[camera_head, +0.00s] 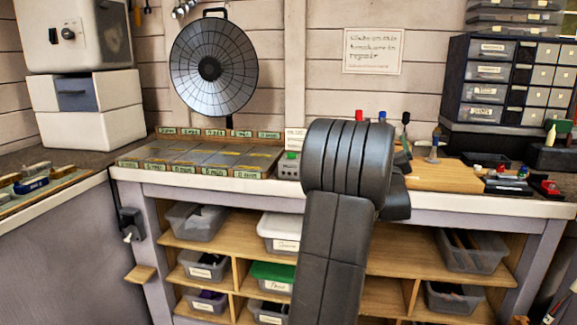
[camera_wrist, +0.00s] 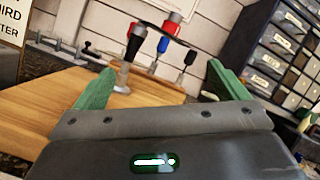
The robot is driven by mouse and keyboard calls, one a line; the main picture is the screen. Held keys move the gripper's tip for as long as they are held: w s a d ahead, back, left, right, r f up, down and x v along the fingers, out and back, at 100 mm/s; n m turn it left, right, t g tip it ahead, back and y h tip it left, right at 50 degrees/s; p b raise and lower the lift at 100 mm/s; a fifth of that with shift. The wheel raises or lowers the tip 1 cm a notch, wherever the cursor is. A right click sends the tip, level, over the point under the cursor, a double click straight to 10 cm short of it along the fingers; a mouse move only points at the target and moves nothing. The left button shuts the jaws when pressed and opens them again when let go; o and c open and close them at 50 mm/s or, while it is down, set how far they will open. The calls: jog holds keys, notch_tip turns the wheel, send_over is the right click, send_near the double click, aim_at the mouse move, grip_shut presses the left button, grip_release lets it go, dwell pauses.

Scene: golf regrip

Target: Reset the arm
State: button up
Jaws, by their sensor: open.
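My gripper (camera_wrist: 158,85) shows in the wrist view with its two green fingers spread wide apart and nothing between them. It is open above the wooden board (camera_wrist: 50,108) on the bench, facing the back wall. In the head view my dark arm rises in front of the bench and hides the gripper. A black-handled tool (camera_wrist: 135,42) stands upright beyond the fingers, with a red-handled tool (camera_wrist: 168,36) and a blue-handled tool (camera_wrist: 162,45) behind it.
The workbench (camera_head: 240,186) carries a labelled compartment tray (camera_head: 200,158) at left. A drawer cabinet (camera_head: 488,92) stands at back right. Small tools and a red item (camera_head: 550,187) lie at the right end. Shelves with bins (camera_head: 195,222) are below.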

jog(key=shift+x, duration=3.4)
jog(key=v, duration=1.4)
jog(key=x, duration=1.3)
jog(key=shift+w+d+r, duration=0.1)
jog(key=shift+w+r, duration=0.05)
jog(key=shift+w, duration=0.2)
jog(key=shift+w+f+b, duration=0.25)
jog(key=shift+b, duration=0.35)
jog(key=shift+s+b, duration=0.15)
jog(key=shift+b, duration=0.8)
